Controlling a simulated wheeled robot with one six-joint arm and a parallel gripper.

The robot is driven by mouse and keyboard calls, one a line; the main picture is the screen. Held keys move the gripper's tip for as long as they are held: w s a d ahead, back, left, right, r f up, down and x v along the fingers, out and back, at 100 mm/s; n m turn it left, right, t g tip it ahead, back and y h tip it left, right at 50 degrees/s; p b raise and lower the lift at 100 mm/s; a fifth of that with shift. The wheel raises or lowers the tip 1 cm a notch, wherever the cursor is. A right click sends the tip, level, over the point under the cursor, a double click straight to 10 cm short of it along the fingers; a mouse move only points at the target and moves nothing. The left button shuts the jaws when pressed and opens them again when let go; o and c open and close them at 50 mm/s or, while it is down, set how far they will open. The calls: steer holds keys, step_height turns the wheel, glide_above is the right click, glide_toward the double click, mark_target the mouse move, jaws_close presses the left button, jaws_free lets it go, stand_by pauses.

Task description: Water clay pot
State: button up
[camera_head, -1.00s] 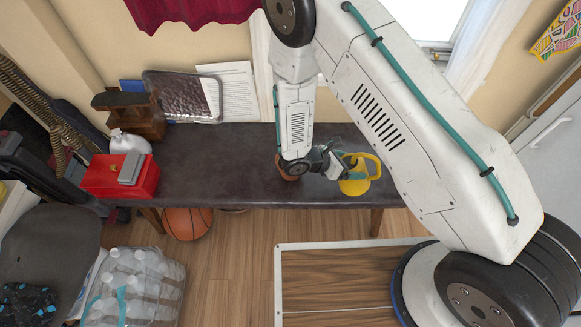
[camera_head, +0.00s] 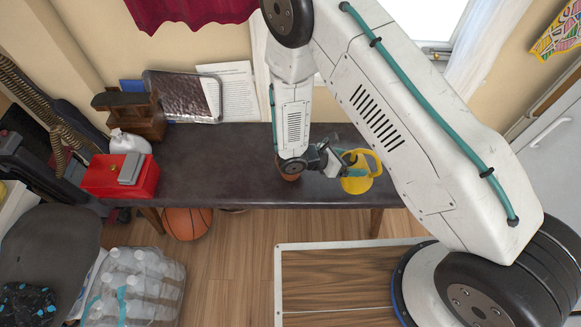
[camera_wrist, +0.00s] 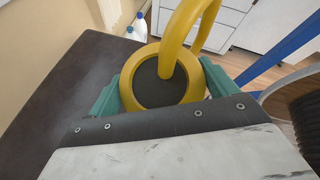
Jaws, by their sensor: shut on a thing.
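The yellow watering can (camera_head: 358,185) is held at the front edge of the dark table (camera_head: 230,160), right of my arm's end. My gripper (camera_head: 346,160) is shut on it. In the wrist view the can (camera_wrist: 191,98) sits between the green fingers of my gripper (camera_wrist: 163,88), with its yellow handle or spout rising upward. The reddish-brown clay pot (camera_head: 290,177) stands on the table just left of the can, mostly hidden behind my wrist. Its inside cannot be seen.
A red toolbox (camera_head: 100,176) and a white jug (camera_head: 128,143) stand at the table's left end. A dark tray (camera_head: 182,95) leans on the wall behind. A basketball (camera_head: 187,222) lies under the table. The table's middle is clear.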

stand_by(0.4)
steer(key=shift+a+f+m+t+y, duration=0.1)
steer(key=shift+f+m+t+y, duration=0.15)
steer(key=shift+f+y, duration=0.8)
steer(key=shift+a+f+m+t+y, duration=0.15)
steer(key=shift+f+m+y, duration=0.25)
steer(key=shift+f, duration=1.15)
steer(key=shift+d+f+m+t+y, duration=0.1)
steer(key=shift+f+m+t+y, duration=0.15)
steer(key=shift+f+y, duration=0.8)
steer(key=shift+f+h, duration=0.25)
steer(key=shift+h, duration=0.05)
steer(key=shift+r, duration=2.05)
